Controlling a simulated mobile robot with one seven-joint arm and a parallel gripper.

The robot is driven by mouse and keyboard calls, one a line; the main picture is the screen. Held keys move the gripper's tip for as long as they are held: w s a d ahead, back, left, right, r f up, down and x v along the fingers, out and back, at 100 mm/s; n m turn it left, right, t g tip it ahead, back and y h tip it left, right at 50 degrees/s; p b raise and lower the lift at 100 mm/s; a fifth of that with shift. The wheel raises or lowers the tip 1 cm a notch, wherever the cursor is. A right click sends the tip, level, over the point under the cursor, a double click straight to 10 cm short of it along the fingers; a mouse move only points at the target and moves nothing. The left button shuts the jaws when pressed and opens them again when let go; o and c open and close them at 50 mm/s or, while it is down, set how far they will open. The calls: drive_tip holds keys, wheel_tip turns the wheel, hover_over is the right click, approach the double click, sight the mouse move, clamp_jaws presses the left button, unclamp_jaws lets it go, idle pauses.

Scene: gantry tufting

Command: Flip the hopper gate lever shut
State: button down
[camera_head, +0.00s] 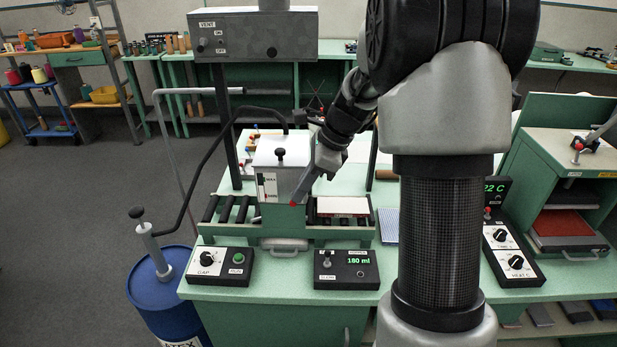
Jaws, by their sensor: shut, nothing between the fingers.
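The hopper (283,158) is a pale box with a black knob on its lid and a level scale marked MAX on its front. It stands over the roller bench, left of centre. A small red tip (292,204) shows low at its front right; it looks like the gate lever's end, and the rest of the lever is hidden or too small to make out. My gripper (300,194) is shut and empty, slanting down to the left in front of the hopper's right side. Its fingertips are close to the red tip; I cannot tell whether they touch.
A GAP control box (220,266) and a 180 ml display box (346,269) sit at the bench front. A black hose runs from the hopper to a blue drum (170,305). A VENT box (253,35) hangs above. My arm hides the bench's right-centre.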

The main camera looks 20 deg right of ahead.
drive_tip(key=shift+f, duration=0.25)
drive_tip(key=shift+s+a+f+t+b, duration=0.15)
drive_tip(key=shift+t+b, duration=0.15)
drive_tip(key=shift+b, duration=0.7)
drive_tip(key=t+b, duration=0.1)
drive_tip(key=b, duration=0.2)
drive_tip(key=s+f+n+t+h+b, duration=0.1)
drive_tip(key=t+b, duration=0.1)
drive_tip(key=b, duration=0.2)
drive_tip(key=f+t+b, duration=0.1)
drive_tip(key=b, duration=0.3)
drive_tip(key=shift+s+a+f+t, duration=0.1)
drive_tip(key=shift+s+a+t, duration=0.1)
drive_tip(key=shift+s+t, duration=0.1)
